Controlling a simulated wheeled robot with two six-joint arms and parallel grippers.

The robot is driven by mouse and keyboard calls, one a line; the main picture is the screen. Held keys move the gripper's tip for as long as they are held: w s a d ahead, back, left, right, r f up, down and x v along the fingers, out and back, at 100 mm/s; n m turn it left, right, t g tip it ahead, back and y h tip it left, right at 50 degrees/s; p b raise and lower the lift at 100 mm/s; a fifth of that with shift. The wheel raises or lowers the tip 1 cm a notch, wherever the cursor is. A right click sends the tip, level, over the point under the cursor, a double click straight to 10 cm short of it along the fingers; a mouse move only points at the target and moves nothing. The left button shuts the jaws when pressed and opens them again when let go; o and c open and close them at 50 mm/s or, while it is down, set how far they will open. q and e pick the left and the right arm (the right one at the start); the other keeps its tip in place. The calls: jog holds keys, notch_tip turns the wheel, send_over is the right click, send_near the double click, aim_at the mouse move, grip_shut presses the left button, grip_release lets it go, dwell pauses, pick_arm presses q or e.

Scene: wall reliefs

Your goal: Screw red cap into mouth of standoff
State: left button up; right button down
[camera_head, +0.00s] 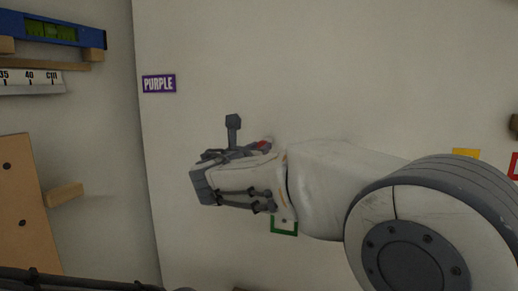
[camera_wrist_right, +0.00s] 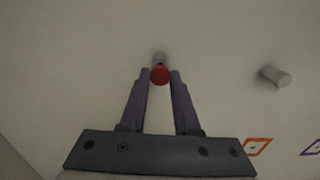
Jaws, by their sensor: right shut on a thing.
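The red cap (camera_wrist_right: 159,76) sits between the two fingertips of my right gripper (camera_wrist_right: 160,73) in the right wrist view. The gripper is shut on it. A grey standoff (camera_wrist_right: 159,58) on the wall shows just beyond the cap, in line with it. I cannot tell whether the cap touches its mouth, which is hidden. In the head view my right gripper (camera_head: 266,150) is close to the wall, and only a small piece of the red cap (camera_head: 262,144) shows. My left gripper is not in view.
A second grey standoff (camera_wrist_right: 275,76) juts from the wall to the right. Orange (camera_wrist_right: 257,147) and purple (camera_wrist_right: 312,147) outlines mark the wall. A green outline (camera_head: 284,226) is below my right gripper. A blue level (camera_head: 50,28), ruler (camera_head: 30,82) and wooden board (camera_head: 25,205) are at left.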

jog(key=shift+w+d, duration=0.25)
jog(key=shift+w, duration=0.45)
dwell(0.4)
jog(key=c, duration=0.6)
grip_release()
jog(key=shift+o, duration=0.2)
jog(key=shift+s, duration=0.1)
jog(key=b+v, duration=0.3)
jog(key=v, duration=0.7)
jog(key=shift+b, duration=0.4)
jog(key=shift+s+a, duration=0.1)
jog(key=shift+c, duration=0.3)
